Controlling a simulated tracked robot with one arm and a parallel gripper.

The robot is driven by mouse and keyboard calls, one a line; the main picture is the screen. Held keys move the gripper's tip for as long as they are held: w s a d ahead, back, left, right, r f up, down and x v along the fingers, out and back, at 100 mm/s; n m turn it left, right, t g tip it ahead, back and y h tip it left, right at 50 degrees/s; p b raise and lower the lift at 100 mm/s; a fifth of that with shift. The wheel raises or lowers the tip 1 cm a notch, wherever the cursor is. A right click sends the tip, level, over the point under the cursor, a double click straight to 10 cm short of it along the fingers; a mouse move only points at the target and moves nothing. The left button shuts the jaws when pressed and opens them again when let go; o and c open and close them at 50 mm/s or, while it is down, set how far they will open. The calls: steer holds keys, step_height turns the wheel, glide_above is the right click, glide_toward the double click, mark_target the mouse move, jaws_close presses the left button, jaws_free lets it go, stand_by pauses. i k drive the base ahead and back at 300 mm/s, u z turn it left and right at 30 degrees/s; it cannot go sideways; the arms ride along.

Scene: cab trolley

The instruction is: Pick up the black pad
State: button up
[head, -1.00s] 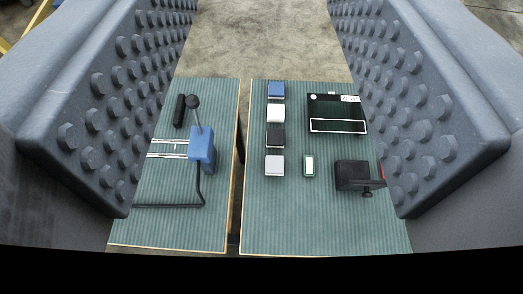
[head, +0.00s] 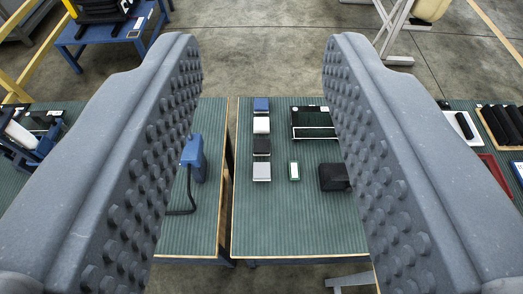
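The black pad (head: 262,145) is a small dark block on the green ribbed table (head: 290,225). It is third in a column, between a white block (head: 261,125) and a light grey block (head: 262,172), with a blue block (head: 261,104) at the far end. My gripper (head: 262,50) is open and empty. Its two large grey studded fingers stand wide apart on either side of the column, which shows between them in the picture. The fingers appear nearer to the camera than the pad and do not touch it.
A green-edged white piece (head: 294,171) and a black box (head: 333,177) lie right of the column. A black board (head: 312,121) is behind them, partly hidden by the right finger. A blue lever device (head: 193,155) is on the left table, across a narrow gap. Trays (head: 500,126) stand far right.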

mark_target(260, 146)
steer(key=z, duration=0.05)
steer(key=i, duration=0.9)
steer(key=u, duration=0.05)
